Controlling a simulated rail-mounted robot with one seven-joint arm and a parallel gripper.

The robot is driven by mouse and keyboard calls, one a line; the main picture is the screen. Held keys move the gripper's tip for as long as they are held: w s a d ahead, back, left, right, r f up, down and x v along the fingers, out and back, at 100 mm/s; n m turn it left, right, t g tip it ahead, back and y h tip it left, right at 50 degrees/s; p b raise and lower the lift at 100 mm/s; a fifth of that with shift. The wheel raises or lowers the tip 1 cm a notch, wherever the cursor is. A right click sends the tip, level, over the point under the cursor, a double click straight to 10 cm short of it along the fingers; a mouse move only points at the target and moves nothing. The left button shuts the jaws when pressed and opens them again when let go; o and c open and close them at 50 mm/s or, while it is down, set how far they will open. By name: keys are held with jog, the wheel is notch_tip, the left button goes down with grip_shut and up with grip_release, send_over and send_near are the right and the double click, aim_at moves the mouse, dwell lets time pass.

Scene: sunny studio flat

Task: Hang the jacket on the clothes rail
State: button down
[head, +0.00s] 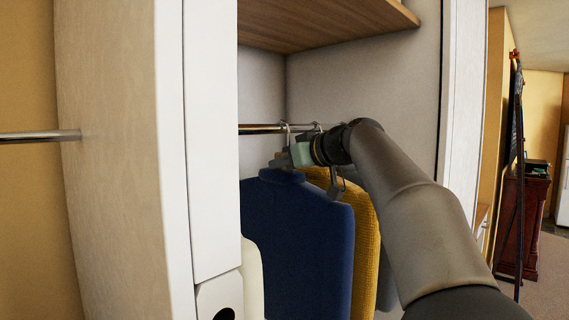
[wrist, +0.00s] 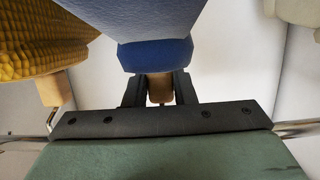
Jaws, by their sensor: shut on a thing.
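The blue jacket (head: 300,235) hangs upright in the open wardrobe, below the clothes rail (head: 258,129). My gripper (head: 284,160) is at its top, just below the rail. In the wrist view my gripper (wrist: 159,92) is shut on the wooden hanger neck (wrist: 160,88) above the blue jacket (wrist: 155,50). A metal hook (head: 286,130) shows at the rail right above my gripper. I cannot tell whether it belongs to the blue jacket's hanger or bears its weight. The rail also shows in the wrist view (wrist: 300,128).
A yellow knitted garment (head: 367,240) hangs close on the right of the blue jacket. A cream garment (head: 251,280) is at its left, partly hidden by the white door panel (head: 212,150). A wooden shelf (head: 320,22) is above the rail.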

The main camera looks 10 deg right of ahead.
jog(key=shift+f, duration=0.15)
jog(key=c, duration=1.1)
grip_release()
jog(key=shift+f, duration=0.1)
